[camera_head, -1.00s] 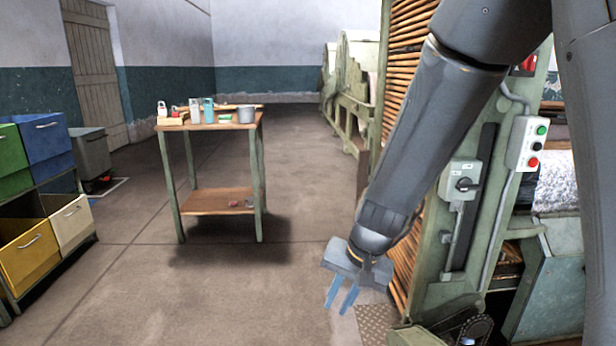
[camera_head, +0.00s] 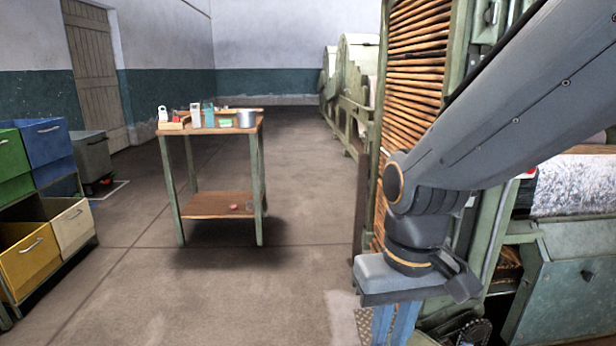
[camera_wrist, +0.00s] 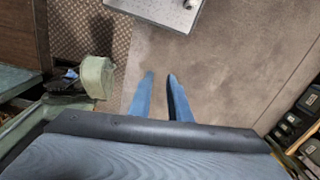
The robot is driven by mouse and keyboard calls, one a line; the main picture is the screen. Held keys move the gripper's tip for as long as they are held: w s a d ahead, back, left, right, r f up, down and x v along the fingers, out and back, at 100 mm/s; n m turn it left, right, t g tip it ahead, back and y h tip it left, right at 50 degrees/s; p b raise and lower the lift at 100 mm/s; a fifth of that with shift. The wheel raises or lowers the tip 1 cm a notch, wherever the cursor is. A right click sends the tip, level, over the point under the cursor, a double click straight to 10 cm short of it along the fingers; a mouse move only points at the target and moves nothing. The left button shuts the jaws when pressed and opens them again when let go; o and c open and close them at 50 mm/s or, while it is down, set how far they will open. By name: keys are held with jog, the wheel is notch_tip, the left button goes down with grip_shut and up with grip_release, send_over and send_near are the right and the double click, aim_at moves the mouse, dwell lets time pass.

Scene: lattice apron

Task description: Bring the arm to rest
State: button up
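My gripper (camera_head: 395,325) hangs from my arm at the right of the head view, pointing down beside the green machine frame. Its blue fingers are partly cut off by the lower edge there. In the wrist view the two blue fingers (camera_wrist: 160,90) stand apart with a narrow gap, and bare floor shows between them. Nothing is held. The fingers are clear of the floor and of the machine.
A green machine (camera_head: 415,50) with wooden slats stands close by my arm. A wooden table (camera_head: 215,205) with small items stands to the left. Coloured bins (camera_head: 25,260) are at the far left. The middle floor (camera_head: 270,290) is clear. A checker plate (camera_wrist: 90,25) lies below.

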jog(key=d+r+m+p, duration=0.2)
jog(key=d+r+p, duration=0.4)
jog(key=p, duration=0.6)
jog(key=shift+d+r+h, duration=0.3)
jog(key=shift+d+r, duration=0.05)
jog(key=shift+d, duration=0.3)
